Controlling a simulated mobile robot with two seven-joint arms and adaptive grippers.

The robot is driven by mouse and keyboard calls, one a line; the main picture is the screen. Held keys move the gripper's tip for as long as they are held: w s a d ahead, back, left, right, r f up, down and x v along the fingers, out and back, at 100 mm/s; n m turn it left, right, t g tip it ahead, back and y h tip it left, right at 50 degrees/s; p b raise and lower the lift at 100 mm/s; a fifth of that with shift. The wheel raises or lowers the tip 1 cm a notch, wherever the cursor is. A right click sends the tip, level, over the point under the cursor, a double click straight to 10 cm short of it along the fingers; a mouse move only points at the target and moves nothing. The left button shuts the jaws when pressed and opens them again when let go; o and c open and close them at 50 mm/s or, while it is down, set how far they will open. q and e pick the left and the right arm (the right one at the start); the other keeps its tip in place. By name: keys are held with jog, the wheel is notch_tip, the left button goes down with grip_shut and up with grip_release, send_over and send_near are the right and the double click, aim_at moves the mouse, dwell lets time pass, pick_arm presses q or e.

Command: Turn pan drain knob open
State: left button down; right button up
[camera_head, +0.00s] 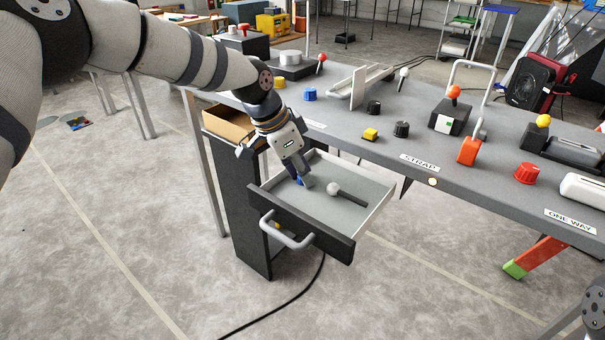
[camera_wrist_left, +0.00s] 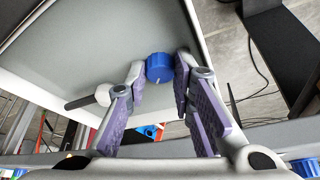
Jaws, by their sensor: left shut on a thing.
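The blue knob (camera_wrist_left: 159,68) sits between the two fingertips of my left gripper (camera_wrist_left: 159,76) in the left wrist view. My left gripper (camera_head: 303,182) reaches down into the open drawer-like pan (camera_head: 375,205) in the head view, and its fingers are shut on the knob. The knob is mostly hidden by the fingers in the head view. A dark lever with a pale round end (camera_head: 333,188) lies in the pan, right of the gripper; it also shows in the left wrist view (camera_wrist_left: 103,95). My right gripper is not in view.
The pan has a black front with a grey handle (camera_head: 287,236). A grey table (camera_head: 330,118) behind it carries several knobs and levers, including a red knob (camera_head: 527,173), a yellow knob (camera_head: 370,134) and another blue knob (camera_head: 310,94). The floor in front is clear apart from a black cable.

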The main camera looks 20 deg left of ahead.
aim_at(289, 182)
pick_arm(q)
jog(key=m+b, duration=0.1)
jog(key=m+g+b, duration=0.1)
jog(key=m, duration=0.1)
jog(key=m+g+b, duration=0.1)
jog(key=m, duration=0.1)
jog(key=shift+w+f+h, duration=0.1)
jog(key=shift+f+h, duration=0.25)
jog(key=shift+h, duration=0.05)
jog(key=shift+r+m+g+b, duration=0.1)
jog(key=shift+m+g+b, duration=0.4)
jog(key=shift+m, duration=0.65)
jog(key=shift+r+m+g+b, duration=0.1)
jog(key=shift+m+g+b, duration=0.2)
jog(key=shift+m+b, duration=0.65)
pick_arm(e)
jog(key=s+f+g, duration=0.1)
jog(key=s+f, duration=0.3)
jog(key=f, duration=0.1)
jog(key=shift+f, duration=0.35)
pick_arm(q)
jog(key=shift+m, duration=0.3)
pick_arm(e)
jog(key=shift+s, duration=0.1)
pick_arm(q)
jog(key=c, duration=1.7)
grip_release()
jog(key=shift+o, duration=0.2)
jog(key=shift+w, duration=0.1)
jog(key=shift+r, duration=0.1)
